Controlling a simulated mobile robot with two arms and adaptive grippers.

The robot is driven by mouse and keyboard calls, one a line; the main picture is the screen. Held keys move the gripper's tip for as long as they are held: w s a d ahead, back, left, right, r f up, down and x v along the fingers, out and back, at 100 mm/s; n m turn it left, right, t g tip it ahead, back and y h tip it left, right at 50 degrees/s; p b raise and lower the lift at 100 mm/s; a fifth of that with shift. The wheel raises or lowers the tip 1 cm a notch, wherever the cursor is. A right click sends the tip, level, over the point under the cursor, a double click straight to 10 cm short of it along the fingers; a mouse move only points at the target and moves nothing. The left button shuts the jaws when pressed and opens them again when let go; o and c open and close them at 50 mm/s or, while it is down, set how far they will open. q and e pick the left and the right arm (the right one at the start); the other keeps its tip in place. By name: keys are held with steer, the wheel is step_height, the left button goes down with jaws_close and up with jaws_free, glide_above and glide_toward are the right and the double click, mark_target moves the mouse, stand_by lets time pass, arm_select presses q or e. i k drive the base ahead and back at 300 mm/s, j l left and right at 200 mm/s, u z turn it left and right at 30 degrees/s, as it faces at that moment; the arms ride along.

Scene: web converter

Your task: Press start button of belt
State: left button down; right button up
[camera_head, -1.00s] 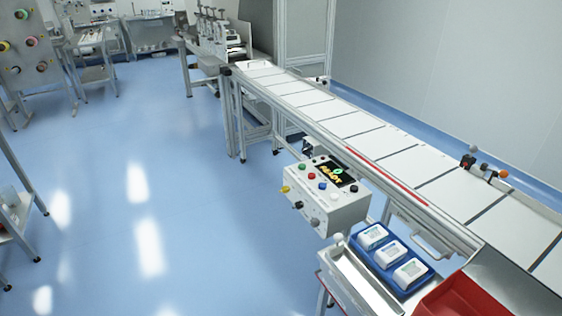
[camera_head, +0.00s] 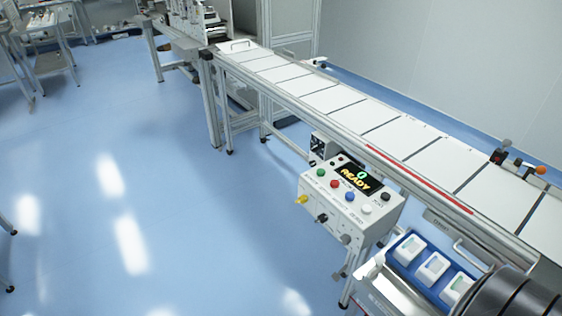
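The belt (camera_head: 377,118) is a long conveyor with white plates, running from upper left to lower right. A white control box (camera_head: 348,200) is mounted at its near side. Its dark screen (camera_head: 356,178) reads READY in yellow with a green symbol. On the box are a green button (camera_head: 321,173), a red button (camera_head: 334,184), a blue button (camera_head: 349,197), a white button (camera_head: 366,210), and a yellow knob (camera_head: 302,200) with dark and grey knobs on the front. Button labels are too small to read. Neither gripper shows in this view.
A blue tray (camera_head: 405,270) with several white items stands below and right of the box. A dark rounded part (camera_head: 515,300) covers the lower right corner. A red strip (camera_head: 420,180) runs along the belt's edge.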

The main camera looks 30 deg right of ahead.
mark_target(321, 172)
steer(key=i+z, duration=0.4)
steer(key=i+j+z, duration=0.1)
steer(key=i+z, duration=0.15)
steer(key=z, duration=0.15)
steer(key=i+l+z, duration=0.15)
steer(key=i+z, duration=0.7)
steer(key=k, duration=0.1)
